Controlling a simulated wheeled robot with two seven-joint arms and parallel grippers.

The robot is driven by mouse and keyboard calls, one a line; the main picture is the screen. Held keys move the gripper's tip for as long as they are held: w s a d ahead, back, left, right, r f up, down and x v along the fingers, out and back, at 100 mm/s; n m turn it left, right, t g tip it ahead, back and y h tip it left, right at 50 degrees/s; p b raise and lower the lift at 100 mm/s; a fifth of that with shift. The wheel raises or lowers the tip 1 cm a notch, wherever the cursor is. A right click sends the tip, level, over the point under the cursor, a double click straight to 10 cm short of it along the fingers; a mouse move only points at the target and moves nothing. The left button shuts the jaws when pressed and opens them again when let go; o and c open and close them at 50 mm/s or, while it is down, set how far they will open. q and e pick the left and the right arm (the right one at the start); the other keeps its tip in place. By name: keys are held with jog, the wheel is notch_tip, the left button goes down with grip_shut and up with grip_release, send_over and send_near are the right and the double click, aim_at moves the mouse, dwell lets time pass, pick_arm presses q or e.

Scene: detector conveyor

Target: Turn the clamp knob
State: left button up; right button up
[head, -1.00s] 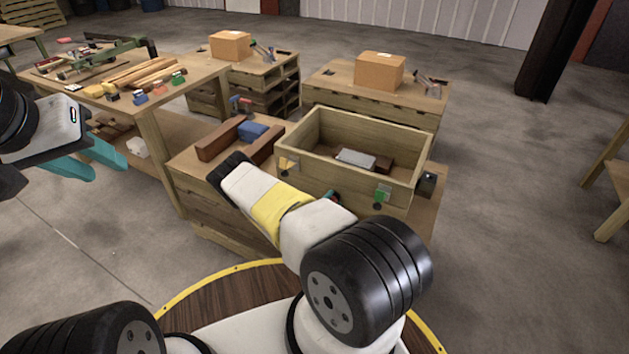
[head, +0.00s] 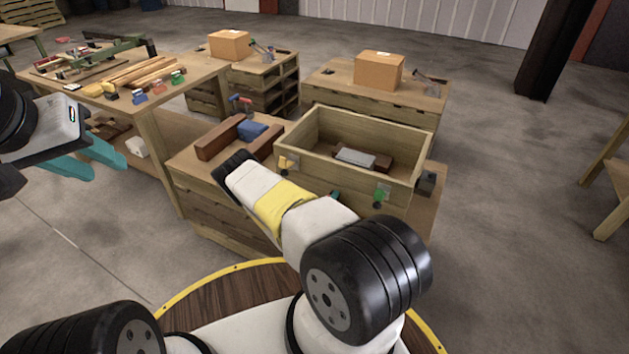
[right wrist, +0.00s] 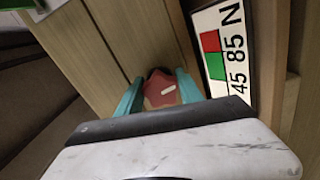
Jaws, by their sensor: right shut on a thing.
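The clamp knob (right wrist: 160,88) is red with a pale mark on its face, in the right wrist view. It sits between the two teal fingers of my right gripper (right wrist: 160,82), which is shut on it. In the head view my own forearm hides the knob; a bit of a teal finger (head: 335,196) shows at the front of the wooden box. A scale plate (right wrist: 227,55) with red and green fields and the marks 45, 85 and N lies right of the knob. My left gripper (head: 95,168) is open and empty at the far left, in the air.
The open wooden box (head: 345,118) stands on a workbench and holds a grey block (head: 355,157). Brown blocks and a blue vise-like part (head: 252,131) lie left of it. A table with tools (head: 205,78) stands at the left.

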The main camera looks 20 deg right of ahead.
jog(key=shift+f+m, duration=0.1)
jog(key=shift+m, duration=0.3)
jog(key=o, duration=1.4)
jog(key=shift+v, duration=3.95)
